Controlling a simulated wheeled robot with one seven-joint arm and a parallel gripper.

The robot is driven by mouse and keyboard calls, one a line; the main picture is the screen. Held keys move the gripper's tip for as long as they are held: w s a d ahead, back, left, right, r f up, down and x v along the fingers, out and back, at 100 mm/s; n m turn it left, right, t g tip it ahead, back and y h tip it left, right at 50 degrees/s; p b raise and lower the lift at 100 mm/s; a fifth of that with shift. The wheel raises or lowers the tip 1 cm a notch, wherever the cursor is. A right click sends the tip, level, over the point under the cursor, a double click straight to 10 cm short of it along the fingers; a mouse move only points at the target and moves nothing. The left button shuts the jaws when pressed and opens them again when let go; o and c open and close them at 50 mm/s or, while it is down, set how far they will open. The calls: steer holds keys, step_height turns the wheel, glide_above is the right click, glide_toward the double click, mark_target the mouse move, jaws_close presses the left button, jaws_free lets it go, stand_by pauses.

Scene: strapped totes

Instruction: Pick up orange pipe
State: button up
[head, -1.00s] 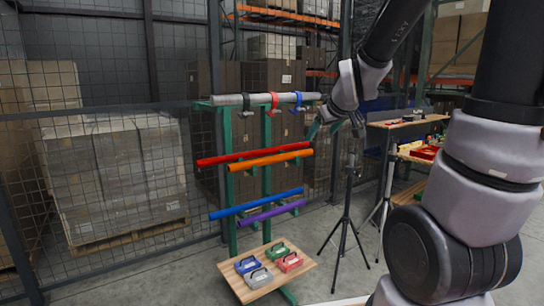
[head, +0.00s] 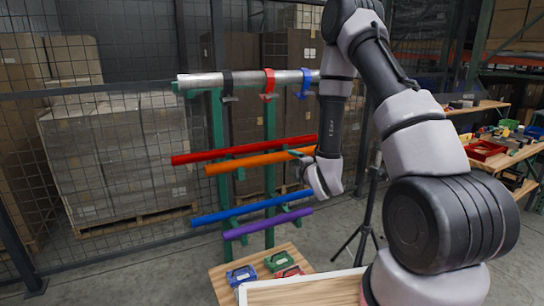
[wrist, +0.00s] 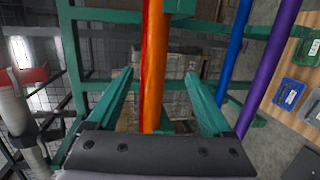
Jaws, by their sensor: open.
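The orange pipe (head: 245,162) lies nearly level on the green rack (head: 219,140), just below the red pipe (head: 230,151). My gripper (head: 298,156) is at the orange pipe's right part in the head view, with its fingers pointing toward the rack. In the wrist view the orange pipe (wrist: 153,65) runs through the gap between the two green fingers of my open gripper (wrist: 158,76). It shows clear space on both sides, and I cannot tell how deep it sits between them. My wrist hides the orange pipe's right end in the head view.
Below are a blue pipe (head: 240,211) and a purple pipe (head: 262,224). A grey pipe (head: 205,81) with coloured straps lies on top. A wooden shelf (head: 222,290) holds small cases. A mesh fence (head: 90,95) stands behind.

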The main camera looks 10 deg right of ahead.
mark_target(284, 157)
steer(key=x, duration=1)
steer(key=shift+w+r, duration=0.2)
steer(key=shift+w, duration=0.15)
jaws_close()
